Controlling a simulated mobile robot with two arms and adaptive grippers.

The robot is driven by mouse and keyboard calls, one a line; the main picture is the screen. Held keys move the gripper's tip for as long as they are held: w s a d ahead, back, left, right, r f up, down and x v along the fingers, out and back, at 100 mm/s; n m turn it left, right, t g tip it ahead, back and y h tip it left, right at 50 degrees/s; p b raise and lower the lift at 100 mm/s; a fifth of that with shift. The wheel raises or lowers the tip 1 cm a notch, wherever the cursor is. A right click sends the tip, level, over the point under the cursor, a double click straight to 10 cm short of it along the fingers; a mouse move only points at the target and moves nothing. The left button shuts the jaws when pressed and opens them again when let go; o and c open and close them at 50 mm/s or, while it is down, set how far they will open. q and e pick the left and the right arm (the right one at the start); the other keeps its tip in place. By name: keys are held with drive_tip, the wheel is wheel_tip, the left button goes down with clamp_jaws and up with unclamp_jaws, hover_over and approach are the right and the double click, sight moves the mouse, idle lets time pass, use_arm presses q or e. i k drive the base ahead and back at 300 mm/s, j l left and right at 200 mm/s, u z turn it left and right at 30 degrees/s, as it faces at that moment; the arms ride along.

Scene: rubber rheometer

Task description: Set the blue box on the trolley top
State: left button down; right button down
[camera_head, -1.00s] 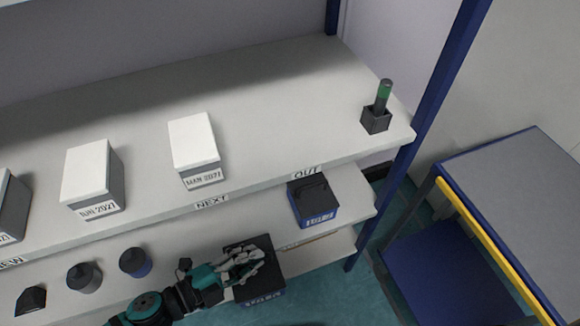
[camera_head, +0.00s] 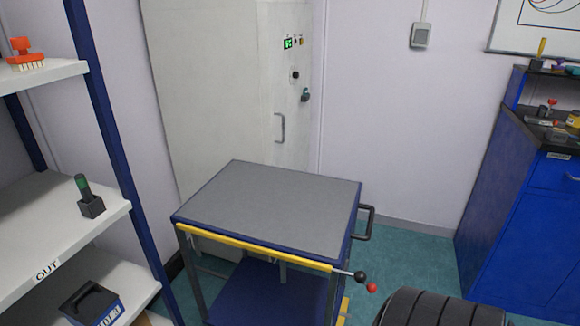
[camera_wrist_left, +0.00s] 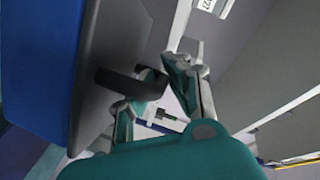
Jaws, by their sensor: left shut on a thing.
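The trolley top (camera_head: 270,205) is a bare grey panel with a yellow front edge, in the middle of the head view. In the left wrist view, my left gripper (camera_wrist_left: 150,88) is shut on the black handle of the blue box (camera_wrist_left: 40,60). The box has a blue side and a dark grey lid, and fills the left of that view. Neither this box nor my left gripper shows in the head view now. Another box (camera_head: 92,303), dark on top with a blue front, sits on the lower shelf under the OUT label. My right gripper is in neither view.
A blue shelf post (camera_head: 112,150) stands left of the trolley. A dark ribbed rounded thing (camera_head: 440,310) is at the bottom right. A blue cabinet (camera_head: 510,215) stands far right, with open floor before it.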

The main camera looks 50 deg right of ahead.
sight(295, 202)
drive_tip(key=l+z, duration=0.15)
drive_tip(key=z, duration=1.45)
drive_tip(key=i+l+z, duration=0.2)
drive_tip(key=i+l, duration=0.8)
drive_tip(key=i, duration=0.15)
